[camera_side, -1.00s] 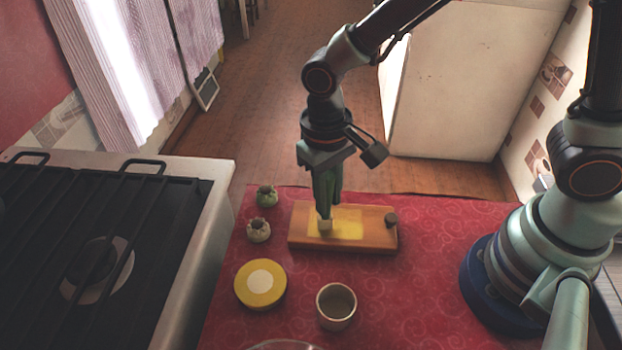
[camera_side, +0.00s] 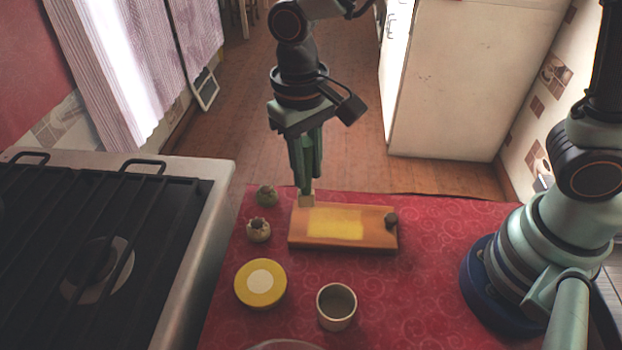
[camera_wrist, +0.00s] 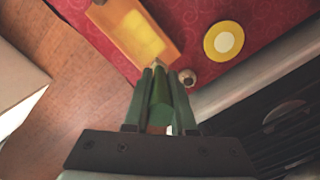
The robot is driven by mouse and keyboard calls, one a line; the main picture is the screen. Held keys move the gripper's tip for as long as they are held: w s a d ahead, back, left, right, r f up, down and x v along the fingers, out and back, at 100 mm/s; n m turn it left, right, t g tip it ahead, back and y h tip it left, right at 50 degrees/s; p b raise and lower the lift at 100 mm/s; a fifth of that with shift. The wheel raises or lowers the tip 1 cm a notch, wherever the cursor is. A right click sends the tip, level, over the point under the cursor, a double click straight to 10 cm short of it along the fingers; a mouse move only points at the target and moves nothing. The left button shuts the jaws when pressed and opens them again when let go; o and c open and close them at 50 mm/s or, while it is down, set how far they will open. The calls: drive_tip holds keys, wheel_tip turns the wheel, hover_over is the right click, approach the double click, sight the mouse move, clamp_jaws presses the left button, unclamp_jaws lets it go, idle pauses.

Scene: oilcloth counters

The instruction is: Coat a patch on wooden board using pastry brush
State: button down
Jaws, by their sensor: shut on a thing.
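The wooden board (camera_side: 372,240) lies on the red cloth and carries a yellow coated patch (camera_side: 336,224) in its middle. My gripper (camera_side: 306,182) is shut on the pastry brush, upright at the board's far left corner. The brush's pale bristles (camera_side: 306,201) point down there; I cannot tell whether they touch the wood. In the wrist view the green brush handle (camera_wrist: 160,100) sits between the jaws (camera_wrist: 161,88). The board also shows there (camera_wrist: 112,32), with its yellow patch (camera_wrist: 145,36).
A dark knob (camera_side: 391,219) sits at the board's right end. Left of the board stand a green pot (camera_side: 266,195) and a pale pot (camera_side: 259,230). In front are a yellow round lid (camera_side: 261,284) and a cup (camera_side: 337,306). A stove (camera_side: 110,250) borders the left.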

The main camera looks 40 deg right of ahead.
drive_tip(key=shift+r, duration=0.9)
